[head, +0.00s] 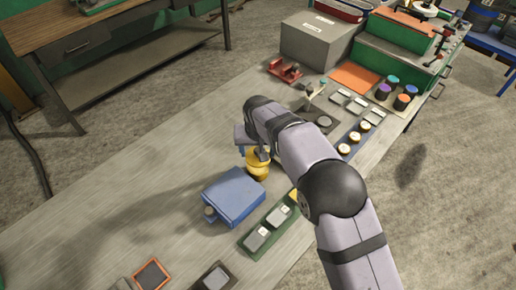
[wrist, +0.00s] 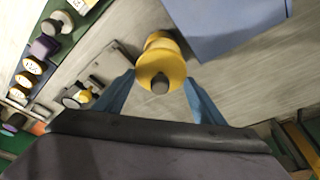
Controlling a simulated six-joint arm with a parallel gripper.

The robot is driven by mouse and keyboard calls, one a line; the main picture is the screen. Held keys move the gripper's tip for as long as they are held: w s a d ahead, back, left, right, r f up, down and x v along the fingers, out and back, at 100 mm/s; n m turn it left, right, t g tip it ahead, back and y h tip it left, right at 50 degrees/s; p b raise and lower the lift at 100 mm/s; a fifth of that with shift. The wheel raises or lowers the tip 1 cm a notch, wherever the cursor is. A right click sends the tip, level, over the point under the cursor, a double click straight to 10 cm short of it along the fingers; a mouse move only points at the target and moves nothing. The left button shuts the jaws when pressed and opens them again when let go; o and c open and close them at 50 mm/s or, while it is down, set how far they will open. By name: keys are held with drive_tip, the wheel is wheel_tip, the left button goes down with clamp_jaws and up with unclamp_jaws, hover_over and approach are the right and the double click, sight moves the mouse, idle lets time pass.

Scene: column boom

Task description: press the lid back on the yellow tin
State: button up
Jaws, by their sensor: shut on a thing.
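The yellow tin (head: 258,173) stands on the grey bench beside a blue box, partly hidden under my gripper in the head view. Its yellow lid (wrist: 161,66), round with a grey knob, is nearest the camera in the wrist view, with the tin's yellow body (wrist: 160,42) just beyond it. My gripper (wrist: 160,82) has its blue fingers on either side of the lid, shut on it. In the head view my gripper (head: 257,151) is directly over the tin. I cannot tell whether the lid is seated or slightly above the rim.
The blue box (head: 234,196) is close to the tin; it also shows in the wrist view (wrist: 225,22). A green tray (head: 268,232) and a row of small round pieces (head: 350,140) lie nearby.

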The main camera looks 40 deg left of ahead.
sight(258, 159)
drive_tip(key=shift+f+b, duration=1.15)
drive_tip(key=shift+f, duration=1)
drive_tip(key=shift+f, duration=0.15)
idle(0.9)
idle(0.3)
drive_tip(key=o, duration=1.1)
drive_tip(key=shift+o, duration=0.6)
drive_tip(key=shift+o, duration=1.3)
drive_tip(key=shift+r+p, duration=1.95)
drive_tip(key=shift+r, duration=1.6)
drive_tip(key=shift+c, duration=0.6)
